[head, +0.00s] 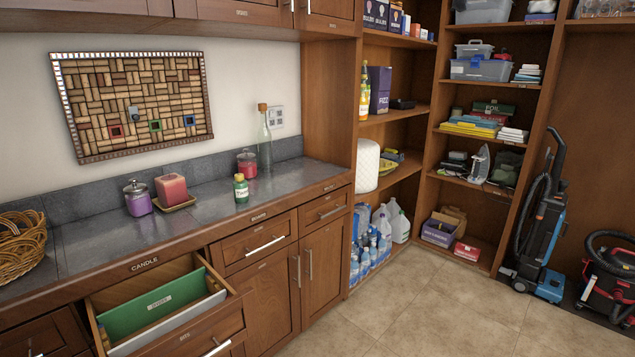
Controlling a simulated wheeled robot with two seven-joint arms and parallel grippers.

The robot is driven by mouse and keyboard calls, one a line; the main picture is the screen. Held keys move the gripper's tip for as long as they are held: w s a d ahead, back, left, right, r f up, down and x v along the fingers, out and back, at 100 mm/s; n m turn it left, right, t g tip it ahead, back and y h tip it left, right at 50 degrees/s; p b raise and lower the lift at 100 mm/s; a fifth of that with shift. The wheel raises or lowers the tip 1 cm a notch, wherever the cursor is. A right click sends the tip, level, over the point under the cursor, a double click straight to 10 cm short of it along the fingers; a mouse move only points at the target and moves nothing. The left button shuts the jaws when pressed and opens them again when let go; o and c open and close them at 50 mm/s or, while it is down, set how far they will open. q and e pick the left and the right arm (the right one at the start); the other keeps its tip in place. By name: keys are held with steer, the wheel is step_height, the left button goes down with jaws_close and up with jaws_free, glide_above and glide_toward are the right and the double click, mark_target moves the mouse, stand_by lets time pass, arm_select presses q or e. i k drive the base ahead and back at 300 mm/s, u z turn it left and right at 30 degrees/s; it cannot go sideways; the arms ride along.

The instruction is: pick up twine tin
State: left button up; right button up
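I cannot pick out a twine tin for sure in the head view. A small green container with a pale label and light cap (241,188) stands upright near the front of the grey counter (205,208); its label is too small to read. A purple lidded jar (138,199), a red candle (171,188) on a small tray (178,206) and a red lidded jar (247,163) stand on the counter too. Neither of my grippers is in view.
An open drawer (228,297) holding a green folder (155,305) juts out below the counter. A wicker basket (20,245) sits at the left and a clear corked bottle (264,140) at the back. A blue vacuum (545,225) stands right; the middle floor (420,300) is clear.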

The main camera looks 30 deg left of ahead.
mark_target(241, 193)
steer(key=z, duration=0.35)
steer(key=i, duration=1.35)
steer(key=u, duration=0.4)
steer(key=i, duration=0.95)
steer(key=u, duration=0.75)
